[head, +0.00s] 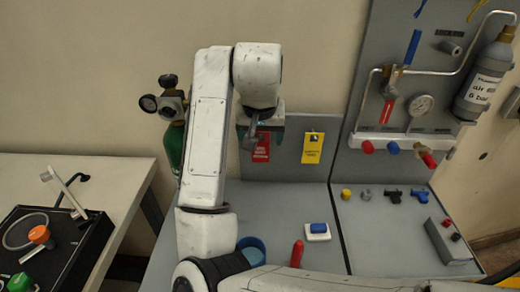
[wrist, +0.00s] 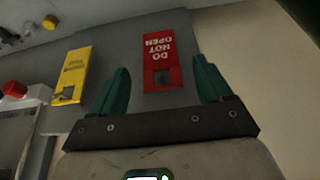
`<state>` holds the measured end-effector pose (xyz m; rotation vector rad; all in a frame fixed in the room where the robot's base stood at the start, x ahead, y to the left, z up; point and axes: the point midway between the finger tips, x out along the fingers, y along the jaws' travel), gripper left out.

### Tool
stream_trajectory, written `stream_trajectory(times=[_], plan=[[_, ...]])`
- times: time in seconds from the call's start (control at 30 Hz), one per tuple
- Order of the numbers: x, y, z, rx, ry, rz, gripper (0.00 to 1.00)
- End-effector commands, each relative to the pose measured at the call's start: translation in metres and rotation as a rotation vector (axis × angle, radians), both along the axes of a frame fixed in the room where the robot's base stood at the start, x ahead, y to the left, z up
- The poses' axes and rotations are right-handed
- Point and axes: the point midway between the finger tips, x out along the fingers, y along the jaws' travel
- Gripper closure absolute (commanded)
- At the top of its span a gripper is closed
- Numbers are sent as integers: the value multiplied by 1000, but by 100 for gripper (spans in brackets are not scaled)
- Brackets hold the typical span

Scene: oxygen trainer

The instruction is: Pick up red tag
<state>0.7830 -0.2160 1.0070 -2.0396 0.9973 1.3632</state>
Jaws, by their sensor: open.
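The red tag (head: 261,149) hangs on the grey upright panel, left of the yellow tag (head: 312,148), and is partly hidden by my arm's end in the head view. In the wrist view the red tag (wrist: 163,58) reads "DO NOT OPEN" upside down and lies between my gripper's two green fingers. My gripper (wrist: 163,82) is open and empty, facing the tag. I cannot tell how far its fingertips are from the panel. The yellow tag also shows left of the fingers in the wrist view (wrist: 73,74).
A grey panel with a gauge (head: 420,104), valves and a grey cylinder (head: 484,77) stands at the right. On the bench are a blue cup (head: 252,247), a red-handled tool (head: 297,254) and a blue-and-white block (head: 318,231). A green cylinder (head: 172,146) stands behind my arm.

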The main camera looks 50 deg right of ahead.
Motion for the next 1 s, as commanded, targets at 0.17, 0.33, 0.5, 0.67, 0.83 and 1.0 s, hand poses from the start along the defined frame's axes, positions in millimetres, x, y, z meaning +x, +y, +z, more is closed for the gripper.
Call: stream_trajectory(times=[0.17, 0.33, 0.5, 0.67, 0.83, 1.0], plan=[[8, -7, -25, 1, 4, 3, 21], [12, -12, -40, 0, 2, 3, 21], [13, -14, -42, 0, 0, 2, 21], [13, -14, -42, 0, 0, 2, 27], [13, -14, -42, 0, 1, 2, 43], [13, -14, -42, 0, 1, 2, 60]])
